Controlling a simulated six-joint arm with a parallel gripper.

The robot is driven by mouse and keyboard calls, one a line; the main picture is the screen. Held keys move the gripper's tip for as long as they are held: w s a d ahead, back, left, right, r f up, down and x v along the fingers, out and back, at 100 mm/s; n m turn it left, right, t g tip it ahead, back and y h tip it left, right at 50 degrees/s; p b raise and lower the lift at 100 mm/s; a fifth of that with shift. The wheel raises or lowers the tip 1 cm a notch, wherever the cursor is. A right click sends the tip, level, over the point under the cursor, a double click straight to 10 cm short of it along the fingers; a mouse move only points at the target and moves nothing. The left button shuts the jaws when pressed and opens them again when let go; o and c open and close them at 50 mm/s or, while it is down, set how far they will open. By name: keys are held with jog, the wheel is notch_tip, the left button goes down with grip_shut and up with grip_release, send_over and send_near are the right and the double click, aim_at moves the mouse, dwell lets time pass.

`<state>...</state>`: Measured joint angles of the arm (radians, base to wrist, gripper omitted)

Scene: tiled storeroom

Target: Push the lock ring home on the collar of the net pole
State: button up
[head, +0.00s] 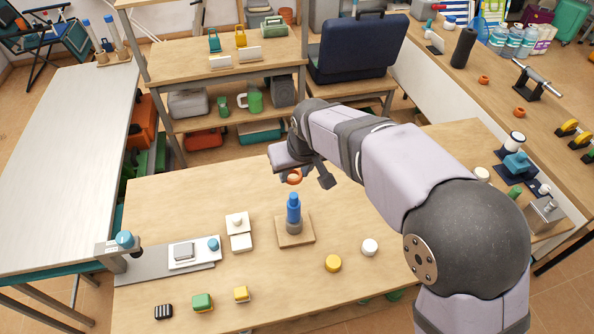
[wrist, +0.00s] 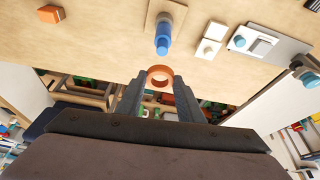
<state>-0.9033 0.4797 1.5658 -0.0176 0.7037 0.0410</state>
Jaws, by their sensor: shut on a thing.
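My gripper (wrist: 158,88) is shut on an orange lock ring (wrist: 160,75), which sits between the fingertips in the wrist view. The ring also shows below my gripper in the head view (head: 294,177). The net pole (head: 293,208) is a short upright blue post with a grey collar (head: 294,226) at its foot, on a square wooden base (head: 296,241). In the wrist view the blue pole (wrist: 163,38) lies just beyond the ring. The ring is apart from the pole, above and behind its top in the head view.
A white block pair (head: 239,232) and a grey plate with a white tray (head: 195,253) stand left of the base. A yellow disc (head: 333,263) and white disc (head: 370,247) lie to the right. Green (head: 202,301) and yellow blocks (head: 241,293) lie near the front edge.

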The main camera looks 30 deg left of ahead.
aim_at(295, 198)
jog(key=shift+r, duration=0.1)
jog(key=shift+f+b, duration=1.9)
jog(key=shift+f, duration=1.1)
jog(key=shift+f+b, duration=1.25)
jog(key=shift+f, duration=1.15)
jog(key=o, duration=1.1)
jog(key=shift+r, duration=0.1)
jog(key=b+v, duration=0.1)
jog(key=v, duration=0.6)
jog(key=shift+b, duration=0.3)
jog(key=shift+r, duration=0.15)
